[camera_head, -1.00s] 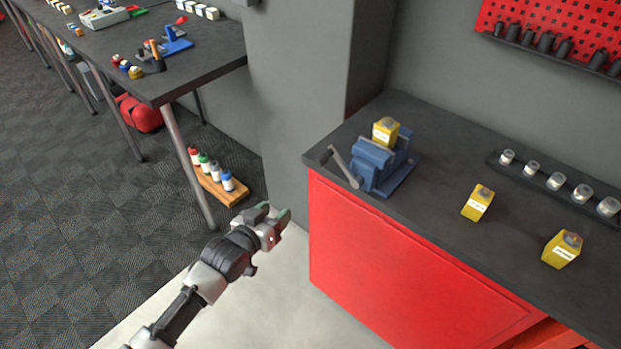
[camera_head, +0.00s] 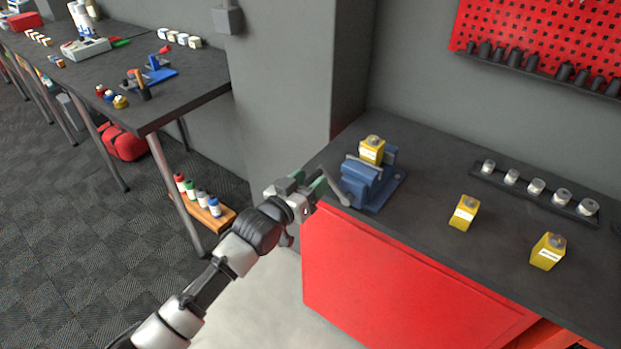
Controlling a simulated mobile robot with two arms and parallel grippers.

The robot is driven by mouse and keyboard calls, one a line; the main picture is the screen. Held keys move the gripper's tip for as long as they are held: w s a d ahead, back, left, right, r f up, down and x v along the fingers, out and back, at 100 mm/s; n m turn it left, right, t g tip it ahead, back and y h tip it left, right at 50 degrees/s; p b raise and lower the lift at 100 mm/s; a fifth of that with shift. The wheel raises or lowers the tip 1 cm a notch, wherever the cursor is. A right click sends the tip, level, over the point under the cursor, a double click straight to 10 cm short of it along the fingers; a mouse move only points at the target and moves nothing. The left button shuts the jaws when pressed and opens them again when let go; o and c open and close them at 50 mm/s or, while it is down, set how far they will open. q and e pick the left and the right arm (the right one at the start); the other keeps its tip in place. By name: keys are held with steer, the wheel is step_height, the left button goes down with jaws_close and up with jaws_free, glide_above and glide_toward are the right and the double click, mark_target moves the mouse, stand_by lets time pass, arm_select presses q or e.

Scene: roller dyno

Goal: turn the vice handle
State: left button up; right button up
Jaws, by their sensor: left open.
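The blue vice (camera_head: 366,184) stands on the dark top of the red workbench, near its left corner. A yellow block (camera_head: 372,150) with a grey round top sits in the vice. The grey vice handle (camera_head: 337,188) slants down on the vice's left side. My left gripper (camera_head: 312,183) is open, with greenish fingertips close to the handle's upper end. I cannot tell whether they touch it or whether the handle lies between them. My right gripper is not in view.
Two yellow blocks (camera_head: 464,212) (camera_head: 547,251) stand on the workbench (camera_head: 420,235) right of the vice. Behind them is a black rack (camera_head: 535,194) with several metal pieces. A grey pillar (camera_head: 285,80) rises behind my left gripper. A dark table (camera_head: 180,100) stands at left.

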arm_select(q)
steer(key=shift+w+d, duration=0.2)
steer(key=shift+w, duration=0.1)
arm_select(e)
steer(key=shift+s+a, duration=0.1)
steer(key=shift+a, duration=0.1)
arm_select(q)
steer(key=shift+c, duration=0.4)
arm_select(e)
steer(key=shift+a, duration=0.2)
arm_select(q)
jaws_close()
